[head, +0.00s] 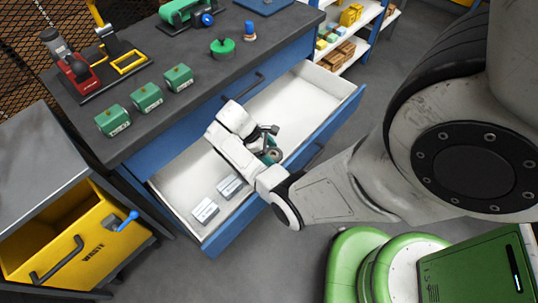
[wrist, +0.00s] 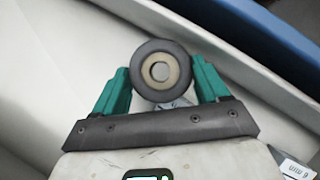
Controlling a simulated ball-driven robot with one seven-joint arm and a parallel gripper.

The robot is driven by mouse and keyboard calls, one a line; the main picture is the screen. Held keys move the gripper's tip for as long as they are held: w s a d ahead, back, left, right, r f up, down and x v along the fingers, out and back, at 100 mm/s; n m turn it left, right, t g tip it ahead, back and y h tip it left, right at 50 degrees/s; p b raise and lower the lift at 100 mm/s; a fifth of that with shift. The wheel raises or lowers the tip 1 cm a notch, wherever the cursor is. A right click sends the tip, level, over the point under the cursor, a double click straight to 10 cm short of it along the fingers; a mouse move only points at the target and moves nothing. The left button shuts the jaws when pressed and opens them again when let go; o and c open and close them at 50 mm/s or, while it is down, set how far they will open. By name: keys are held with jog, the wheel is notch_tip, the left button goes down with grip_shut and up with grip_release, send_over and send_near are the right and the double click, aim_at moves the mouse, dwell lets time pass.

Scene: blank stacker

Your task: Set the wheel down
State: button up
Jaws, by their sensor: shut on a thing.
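The wheel (wrist: 160,48) is a dark grey ring with a tan inner ring and a central hole. In the wrist view it sits between the two teal fingers of my gripper (wrist: 161,75), which is shut on it. In the head view my gripper (head: 268,148) is over the open white drawer (head: 310,98) of the blue bench, near its front wall. The wheel (head: 273,155) shows there only small and partly hidden. I cannot tell whether the wheel touches the drawer floor.
Two grey labelled blocks (head: 205,210) (head: 230,186) lie in the drawer's left part. The drawer's right part is clear. Several green blocks (head: 147,97) and a red tool (head: 76,68) stand on the dark bench top (head: 225,75). A yellow waste bin (head: 50,240) is at the left.

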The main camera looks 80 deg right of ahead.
jog(key=shift+f, duration=1.05)
jog(key=shift+f, duration=0.1)
jog(key=shift+f+b, duration=0.35)
jog(key=shift+b, duration=0.05)
jog(key=o, duration=0.9)
jog(key=shift+r, duration=0.1)
